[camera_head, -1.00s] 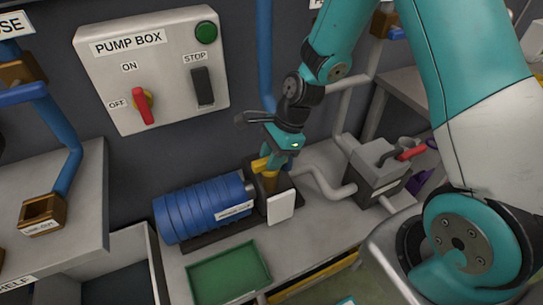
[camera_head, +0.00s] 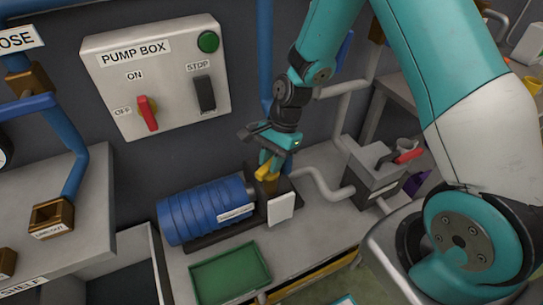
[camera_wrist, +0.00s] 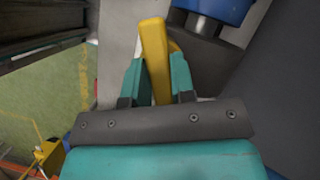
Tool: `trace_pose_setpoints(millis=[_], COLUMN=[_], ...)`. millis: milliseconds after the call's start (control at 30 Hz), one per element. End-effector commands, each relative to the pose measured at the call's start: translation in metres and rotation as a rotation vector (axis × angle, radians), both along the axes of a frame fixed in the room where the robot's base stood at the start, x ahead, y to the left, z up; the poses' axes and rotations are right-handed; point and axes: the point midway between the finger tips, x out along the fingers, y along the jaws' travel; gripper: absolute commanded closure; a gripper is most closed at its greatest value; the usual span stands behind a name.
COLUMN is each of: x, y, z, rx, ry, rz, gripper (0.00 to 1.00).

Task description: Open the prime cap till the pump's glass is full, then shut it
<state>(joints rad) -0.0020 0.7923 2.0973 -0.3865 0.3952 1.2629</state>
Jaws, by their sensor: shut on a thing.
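The pump has a ribbed blue motor (camera_head: 207,212) lying on a dark base on the bench. At its right end stands a brown upright part (camera_head: 269,187), with a white plate (camera_head: 281,208) in front. A yellow piece, which looks like the prime cap's handle (camera_head: 265,169), is on top of it. My gripper (camera_head: 271,158) is shut on this yellow piece. In the wrist view the yellow bar (camera_wrist: 154,55) stands between the two teal fingers (camera_wrist: 159,78). I cannot make out the pump's glass or its level; the arm and plate cover much of that area.
The pump box (camera_head: 160,75) on the wall has a red switch (camera_head: 148,113) pointing toward OFF. A green tray (camera_head: 230,273) lies in front of the pump. A grey pipe (camera_head: 325,186) runs right to a grey box (camera_head: 376,174) with a red handle.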

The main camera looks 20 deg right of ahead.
Motion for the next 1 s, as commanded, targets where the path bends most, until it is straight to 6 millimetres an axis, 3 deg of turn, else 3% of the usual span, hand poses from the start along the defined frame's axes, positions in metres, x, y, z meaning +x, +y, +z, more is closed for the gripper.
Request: trace_pose_setpoints(millis=[600,1000], x=[-0.0005,-0.0003], y=[0.0026,0.0036], z=[-0.0028,-0.0037], rx=[0.0,0.0], ry=[0.008,0.007], rz=[0.585,0.864], gripper=[1.0,1.0])
